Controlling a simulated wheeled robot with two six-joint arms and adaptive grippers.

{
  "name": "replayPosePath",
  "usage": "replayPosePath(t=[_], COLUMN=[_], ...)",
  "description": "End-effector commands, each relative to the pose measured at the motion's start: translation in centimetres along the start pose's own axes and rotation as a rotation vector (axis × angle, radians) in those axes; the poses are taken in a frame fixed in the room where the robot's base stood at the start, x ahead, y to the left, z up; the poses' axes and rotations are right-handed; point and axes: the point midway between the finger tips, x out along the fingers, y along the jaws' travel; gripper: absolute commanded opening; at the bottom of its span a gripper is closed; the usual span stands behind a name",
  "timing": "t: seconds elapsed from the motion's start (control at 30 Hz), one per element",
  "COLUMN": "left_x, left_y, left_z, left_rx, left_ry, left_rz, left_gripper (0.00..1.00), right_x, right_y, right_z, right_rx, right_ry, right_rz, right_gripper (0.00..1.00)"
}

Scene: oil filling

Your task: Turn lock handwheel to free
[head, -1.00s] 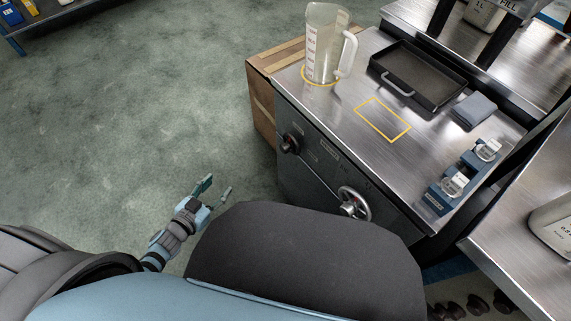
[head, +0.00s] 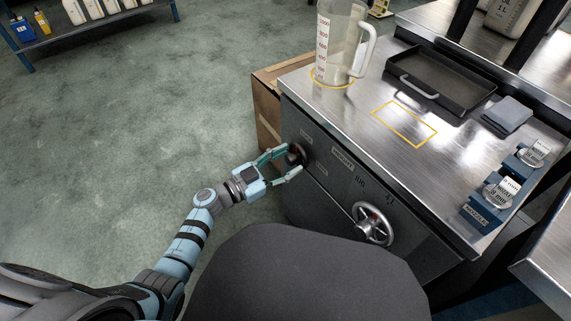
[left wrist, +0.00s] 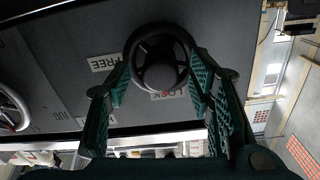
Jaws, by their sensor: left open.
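The lock handwheel is a small black wheel (head: 295,154) on the left part of the cabinet front in the head view. In the left wrist view the same wheel (left wrist: 160,58) shows large, with a round hub and the labels FREE (left wrist: 105,62) and LOCK (left wrist: 170,94) beside it. My left gripper (head: 288,164) is open, its green fingers on either side of the wheel; whether they touch the rim I cannot tell. Its fingers also show in the left wrist view (left wrist: 160,85). My right gripper is not in view.
A larger silver handwheel (head: 372,223) sits to the right on the same cabinet front.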

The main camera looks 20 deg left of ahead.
Motion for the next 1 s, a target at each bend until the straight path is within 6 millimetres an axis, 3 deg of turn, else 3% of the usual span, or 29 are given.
replayPosePath(t=[0.23,0.53,1.0], left_x=[0.14,0.10,0.10], left_y=[-0.01,-0.01,0.01], left_z=[-0.06,-0.04,-0.06], left_rx=[0.000,0.000,0.091], left_ry=[0.000,0.000,-0.001], left_rz=[0.000,0.000,0.000], left_gripper=[0.48,0.01,0.00], right_x=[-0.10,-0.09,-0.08], right_y=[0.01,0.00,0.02], right_z=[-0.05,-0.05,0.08], right_rx=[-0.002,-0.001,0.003], right_ry=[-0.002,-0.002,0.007], right_rz=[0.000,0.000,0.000], right_gripper=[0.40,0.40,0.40])
